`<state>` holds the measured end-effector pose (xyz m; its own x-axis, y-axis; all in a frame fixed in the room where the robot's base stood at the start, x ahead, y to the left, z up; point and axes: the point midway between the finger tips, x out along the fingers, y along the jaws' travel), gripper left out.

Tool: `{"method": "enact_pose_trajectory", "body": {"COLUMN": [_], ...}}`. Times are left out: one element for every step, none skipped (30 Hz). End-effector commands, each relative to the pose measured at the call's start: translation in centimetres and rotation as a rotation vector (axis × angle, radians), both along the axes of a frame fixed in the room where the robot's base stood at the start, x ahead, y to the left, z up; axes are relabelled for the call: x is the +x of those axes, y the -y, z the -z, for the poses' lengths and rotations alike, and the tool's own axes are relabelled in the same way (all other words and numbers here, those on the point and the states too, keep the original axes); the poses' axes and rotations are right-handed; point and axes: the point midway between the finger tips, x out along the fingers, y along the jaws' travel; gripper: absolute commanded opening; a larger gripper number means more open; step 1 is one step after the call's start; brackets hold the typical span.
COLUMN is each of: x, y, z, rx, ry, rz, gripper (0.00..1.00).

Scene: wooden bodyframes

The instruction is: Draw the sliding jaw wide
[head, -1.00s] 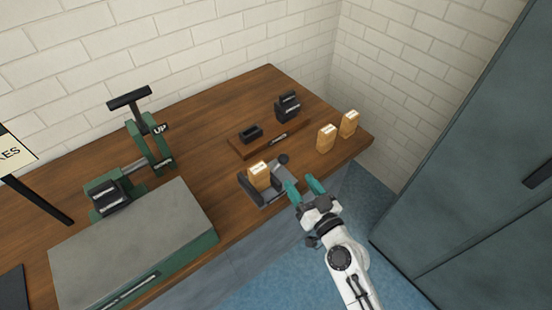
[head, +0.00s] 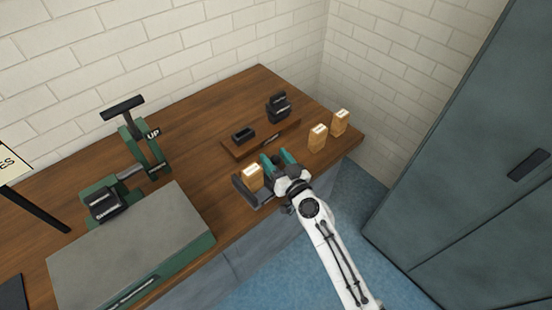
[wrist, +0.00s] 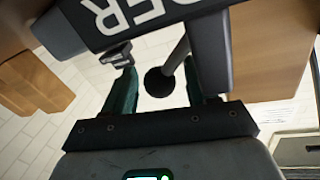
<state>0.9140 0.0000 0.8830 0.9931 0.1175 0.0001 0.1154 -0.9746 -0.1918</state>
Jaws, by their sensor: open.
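A small dark grey clamp (head: 243,193) sits near the bench's front edge with a labelled wooden block (head: 252,174) in it. My gripper (head: 276,157) reaches over its right side and hides most of the sliding jaw there. In the wrist view a round dark knob (wrist: 160,83) on a grey stem lies between the two teal fingers of my gripper (wrist: 160,68). The fingers are apart, with visible gaps beside the knob. A dark grey part with white letters (wrist: 122,15), seemingly of the clamp, fills the top of that view.
Two wooden blocks (head: 317,138) (head: 340,122) stand right of the gripper near the bench edge. Behind it are a brown board (head: 232,150), a small black tray (head: 243,134) and a stacked black item (head: 278,106). A green press (head: 147,150) and grey-topped box (head: 130,240) stand left.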

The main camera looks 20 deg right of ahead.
Motion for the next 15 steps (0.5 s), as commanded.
{"method": "enact_pose_trajectory", "body": {"x": [-0.02,-0.02,-0.03,-0.03,-0.03,-0.03,-0.04,-0.04,-0.04,-0.04,-0.05,-0.05,-0.05,-0.05,-0.05], "y": [0.00,0.00,0.01,0.00,0.01,0.01,0.01,0.01,0.01,0.01,0.02,0.02,0.02,0.03,0.03], "z": [0.01,0.01,0.01,0.01,0.01,0.01,0.01,0.01,0.01,0.02,0.01,0.01,0.02,0.03,0.03], "rx": [0.000,0.000,0.000,0.000,0.000,0.000,0.000,0.000,0.000,0.000,0.000,0.000,0.000,0.000,0.000], "ry": [0.000,0.000,0.000,0.000,0.000,0.000,0.000,0.000,0.000,0.000,0.000,0.000,0.000,0.000,0.000], "rz": [0.000,0.000,0.000,0.000,0.000,0.000,0.000,0.000,0.000,0.000,0.000,0.000,0.000,0.000,0.000], "gripper": [0.57,0.56,0.52,0.49,0.47,0.43,0.40,0.37,0.33,0.30,0.27,0.24,0.21,0.18,0.14]}}
